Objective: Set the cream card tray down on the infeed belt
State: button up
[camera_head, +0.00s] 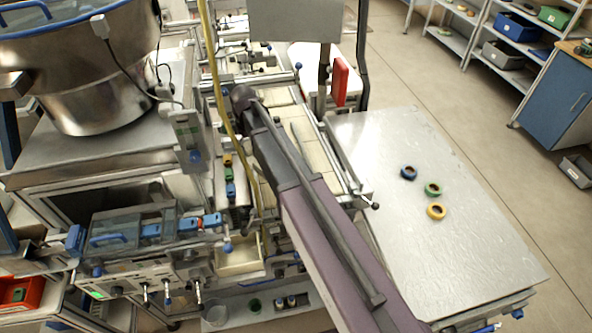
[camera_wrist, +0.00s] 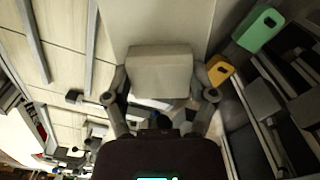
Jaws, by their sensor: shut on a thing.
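In the wrist view my gripper (camera_wrist: 160,78) has a finger on each side of a cream block-like piece and is shut on it. I take this piece to be the cream card tray (camera_wrist: 159,62). A larger pale surface lies beyond it; I cannot tell whether they touch. In the head view my arm hides the gripper and the held piece. The pale slatted surface between metal rails, seemingly the infeed belt (camera_head: 313,150), runs beside my arm. Similar pale slats with grey rails show at the left of the wrist view (camera_wrist: 62,62).
Green (camera_wrist: 258,30) and orange (camera_wrist: 219,69) parts stand close right of my gripper. A pale open box (camera_head: 238,262) sits below left of my arm. A yellow cable (camera_head: 219,80) hangs nearby. The metal table (camera_head: 480,255) holds three tape reels (camera_head: 433,189) and has free room.

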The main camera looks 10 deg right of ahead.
jog(key=w+d+r+m, duration=0.1)
jog(key=d+m, duration=0.4)
jog(key=d, duration=0.9)
jog(key=shift+w+d+m+p, duration=0.3)
jog(key=shift+w+m+p, duration=0.15)
jog(key=shift+w, duration=0.1)
notch_tip(320, 180, down, 6)
jog(key=b, duration=0.6)
jog(key=shift+f, duration=0.15)
jog(key=shift+f+b, duration=1.9)
jog(key=shift+b, duration=0.15)
jog(key=shift+f, duration=0.15)
jog(key=o, duration=1.1)
